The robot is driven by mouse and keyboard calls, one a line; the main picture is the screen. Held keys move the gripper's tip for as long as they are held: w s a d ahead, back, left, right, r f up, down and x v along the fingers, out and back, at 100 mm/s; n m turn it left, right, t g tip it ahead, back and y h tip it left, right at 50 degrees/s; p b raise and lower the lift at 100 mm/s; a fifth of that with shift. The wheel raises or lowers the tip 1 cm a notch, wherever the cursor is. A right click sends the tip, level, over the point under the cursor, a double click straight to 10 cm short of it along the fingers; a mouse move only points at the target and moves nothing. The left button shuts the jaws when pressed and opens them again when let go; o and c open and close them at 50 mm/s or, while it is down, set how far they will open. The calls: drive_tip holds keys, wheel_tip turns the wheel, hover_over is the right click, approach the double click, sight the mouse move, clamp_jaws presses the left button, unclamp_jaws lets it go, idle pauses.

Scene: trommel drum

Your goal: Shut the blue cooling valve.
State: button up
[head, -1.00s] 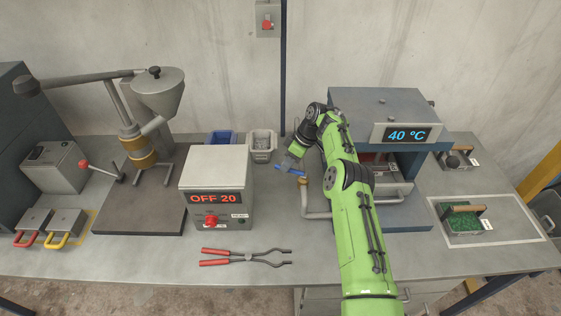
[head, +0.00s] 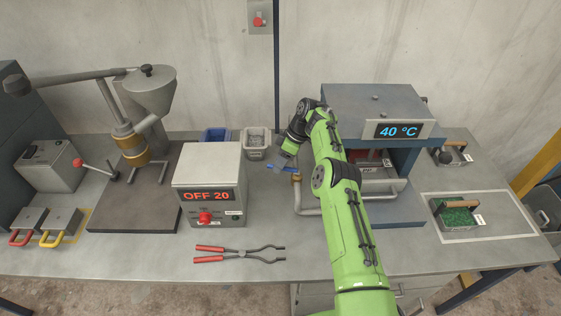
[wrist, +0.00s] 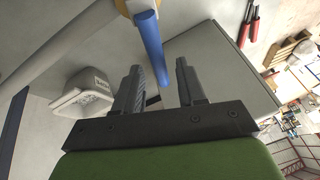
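The blue valve handle (head: 281,168) sits on a brass-coloured valve body (head: 296,178) at the end of a grey pipe, just left of the machine with the 40 °C display. In the wrist view the blue handle (wrist: 150,42) runs down from the brass body (wrist: 127,5) into the space between the fingertips. My gripper (wrist: 157,68) is open, one finger on each side of the handle's free end. It is not closed on it. In the head view my arm partly hides the gripper, just above and behind the handle.
The grey control box reading OFF 20 (head: 210,180) stands left of the valve. A blue bin (head: 215,135) and a light grey bin (head: 256,140) stand behind. Red-handled tongs (head: 240,255) lie in front. The heated machine (head: 375,98) is close on the right.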

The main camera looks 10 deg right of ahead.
wheel_tip(320, 180, up, 10)
drive_tip(key=p, duration=0.6)
drive_tip(key=shift+p, duration=0.3)
